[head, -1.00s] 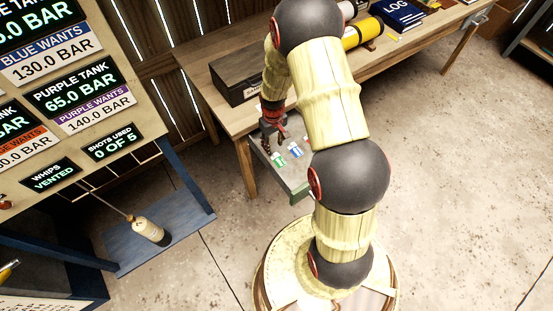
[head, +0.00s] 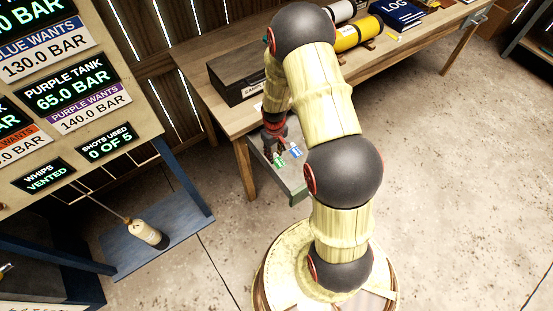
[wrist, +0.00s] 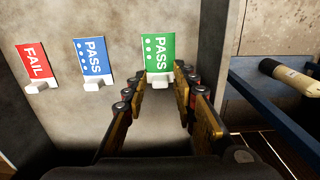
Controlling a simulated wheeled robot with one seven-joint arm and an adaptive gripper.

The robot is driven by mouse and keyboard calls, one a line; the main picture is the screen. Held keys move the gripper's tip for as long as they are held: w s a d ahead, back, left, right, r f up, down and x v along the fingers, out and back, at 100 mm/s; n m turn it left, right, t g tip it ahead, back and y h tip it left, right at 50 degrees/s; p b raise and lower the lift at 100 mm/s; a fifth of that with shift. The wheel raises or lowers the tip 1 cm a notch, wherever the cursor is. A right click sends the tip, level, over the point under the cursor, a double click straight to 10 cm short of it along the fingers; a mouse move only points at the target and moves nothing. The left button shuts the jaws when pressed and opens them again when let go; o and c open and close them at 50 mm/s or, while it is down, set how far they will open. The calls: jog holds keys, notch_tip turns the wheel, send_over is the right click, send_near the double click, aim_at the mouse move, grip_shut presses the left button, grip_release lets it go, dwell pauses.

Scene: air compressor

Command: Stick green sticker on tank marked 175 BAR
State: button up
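The green PASS sticker (wrist: 158,52) stands on a small white holder in the drawer, to the right of a blue PASS sticker (wrist: 94,58) and a red FAIL sticker (wrist: 36,64). My gripper (wrist: 161,76) is open, its fingertips on either side of the green sticker's lower end and holder. I cannot tell whether they touch it. In the head view my gripper (head: 273,149) is low over the drawer, close to the green sticker (head: 279,161). A yellow tank (head: 358,34) and a white tank (head: 340,10) lie on the bench. No 175 BAR mark is readable.
The open drawer (head: 292,188) juts from the wooden bench (head: 228,118). A dark box (head: 240,78) and blue LOG book (head: 398,14) sit on the bench. Floor at right is clear.

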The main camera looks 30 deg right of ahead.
aim_at(285, 164)
jog(key=c, duration=0.5)
jog(key=shift+c, duration=0.2)
jog(key=shift+r, duration=0.1)
jog(key=shift+r+p, duration=0.4)
jog(key=shift+r, duration=0.3)
jog(key=s+d+r+p, duration=0.4)
jog(key=s+d+r, duration=0.1)
jog(key=s+r, duration=0.6)
jog(key=shift+s+r+p, duration=0.2)
jog(key=shift+s+p, duration=0.15)
jog(key=shift+s, duration=0.7)
jog(key=shift+o, duration=1.2)
grip_shut()
